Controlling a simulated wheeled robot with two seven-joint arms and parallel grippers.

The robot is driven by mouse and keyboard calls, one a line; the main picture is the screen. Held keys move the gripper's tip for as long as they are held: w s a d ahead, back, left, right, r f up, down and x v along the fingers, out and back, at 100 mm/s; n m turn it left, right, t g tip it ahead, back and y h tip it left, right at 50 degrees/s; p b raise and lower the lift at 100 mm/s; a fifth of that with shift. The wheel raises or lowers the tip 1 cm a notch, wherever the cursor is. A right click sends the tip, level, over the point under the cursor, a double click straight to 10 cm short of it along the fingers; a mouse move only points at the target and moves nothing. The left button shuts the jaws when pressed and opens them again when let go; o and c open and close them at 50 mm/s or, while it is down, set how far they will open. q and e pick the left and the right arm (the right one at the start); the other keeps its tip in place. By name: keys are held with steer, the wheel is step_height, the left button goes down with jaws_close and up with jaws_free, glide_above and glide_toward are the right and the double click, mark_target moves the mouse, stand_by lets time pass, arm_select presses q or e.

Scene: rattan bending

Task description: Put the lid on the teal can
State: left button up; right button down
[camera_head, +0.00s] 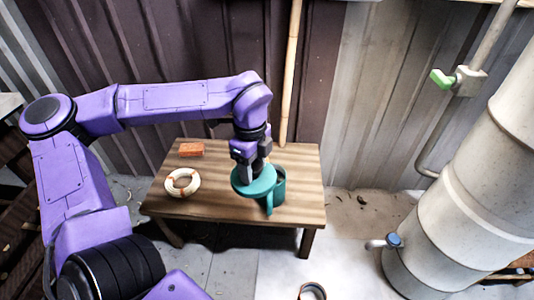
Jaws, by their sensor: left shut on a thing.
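The teal can (280,187) stands on the wooden table (220,208), on its right half. The teal lid (252,184) is a round disc that looks slightly tilted. My left gripper (250,172) comes down from above and is shut on the lid. The lid is at the left of the can and overlaps it in the picture, off its centre. I cannot tell whether the lid touches the can. The lid hides part of the can. My right gripper is not in view.
An orange-red block (191,149) and a cream ring with orange marks (182,182) lie on the table's left half. A bamboo pole (290,75) stands behind the table. A large pale pipe (465,190) with a blue-handled tap (393,240) is at the right.

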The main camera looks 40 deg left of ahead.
mark_target(257, 166)
arm_select(q)
steer(key=shift+s+d, duration=0.3)
steer(key=shift+s, duration=0.6)
steer(key=shift+w+a+f+b, duration=0.3)
steer(key=shift+w+f, duration=0.1)
steer(key=shift+f, duration=0.3)
steer(key=shift+n, duration=0.9)
steer(key=w, duration=0.1)
steer(key=w+a+f, duration=0.1)
steer(key=w, duration=0.1)
steer(key=w+f, duration=0.1)
steer(key=shift+w+a+f+b, duration=0.2)
steer(key=shift+a+f+b, duration=0.05)
steer(key=shift+b, duration=0.05)
steer(key=w+a+n, duration=0.1)
steer(key=w+n, duration=0.3)
steer(key=w, duration=0.4)
steer(key=f+b, duration=0.1)
steer(key=f, duration=0.1)
steer(key=f+b, duration=0.3)
steer(key=f, duration=0.1)
steer(key=shift+w+a+f+b, duration=0.1)
steer(key=shift+w+f+b, duration=0.05)
steer(key=shift+w+b, duration=0.15)
steer(key=shift+f+b, duration=0.9)
steer(key=shift+f, duration=0.1)
steer(key=shift+a, duration=0.1)
